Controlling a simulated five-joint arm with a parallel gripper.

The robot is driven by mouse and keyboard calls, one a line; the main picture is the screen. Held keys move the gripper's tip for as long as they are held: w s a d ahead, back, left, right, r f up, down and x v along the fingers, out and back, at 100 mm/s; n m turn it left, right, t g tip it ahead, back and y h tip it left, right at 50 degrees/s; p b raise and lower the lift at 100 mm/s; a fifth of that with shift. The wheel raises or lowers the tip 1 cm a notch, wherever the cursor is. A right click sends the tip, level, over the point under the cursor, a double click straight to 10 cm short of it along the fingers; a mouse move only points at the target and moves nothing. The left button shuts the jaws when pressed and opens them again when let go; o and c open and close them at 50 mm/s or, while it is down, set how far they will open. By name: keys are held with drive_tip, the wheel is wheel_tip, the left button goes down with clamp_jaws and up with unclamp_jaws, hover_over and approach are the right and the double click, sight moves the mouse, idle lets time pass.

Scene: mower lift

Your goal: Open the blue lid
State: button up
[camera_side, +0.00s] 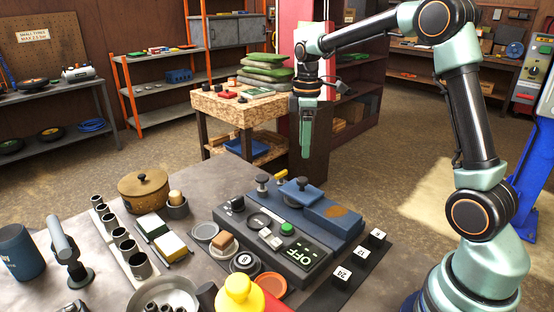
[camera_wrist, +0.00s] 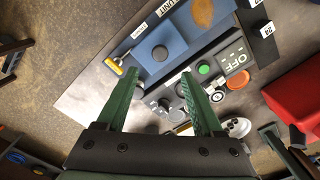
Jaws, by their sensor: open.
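A blue lid (camera_side: 297,194) with a dark round knob (camera_side: 302,182) lies on the blue part of the control unit in the side view. In the wrist view the blue lid (camera_wrist: 177,43) and its dark knob (camera_wrist: 160,53) show just beyond my fingertips.
A grey control panel with a green button (camera_side: 287,229) and an OFF sign (camera_side: 299,257) adjoins the blue part. A brown pot (camera_side: 143,188), metal cups and a yellow object (camera_side: 240,294) crowd the table's left and front.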

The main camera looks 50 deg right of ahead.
sight(302, 179)
wheel_tip(302, 179, down, 10)
drive_tip(key=shift+r, duration=0.1)
idle(0.4)
clamp_jaws()
drive_tip(key=shift+r, duration=0.1)
idle(1.1)
